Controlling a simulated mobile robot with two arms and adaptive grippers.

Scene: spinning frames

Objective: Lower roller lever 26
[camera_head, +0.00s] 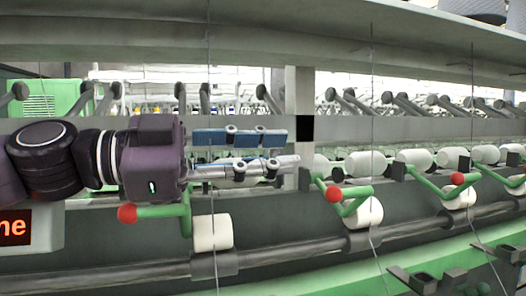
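Green roller levers with red ball ends line the spinning frame. One lever (186,212) has its red ball (127,213) below my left gripper's body. Another lever (358,199) has its red ball (333,194) to the right of the fingertips, and a third red ball (457,178) is farther right. No number is readable, so I cannot tell which lever is 26. My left gripper (291,148) points right, its blue-and-grey fingers apart and nothing seen between them. It hides part of the frame behind it. My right gripper is not in view.
White rollers (212,232) sit by the levers along a dark shaft (290,253). White bobbins (366,164) run behind on the right. Thin threads hang vertically (373,110). A grey post (298,100) stands behind the fingertips. Dark brackets (428,280) are at lower right.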

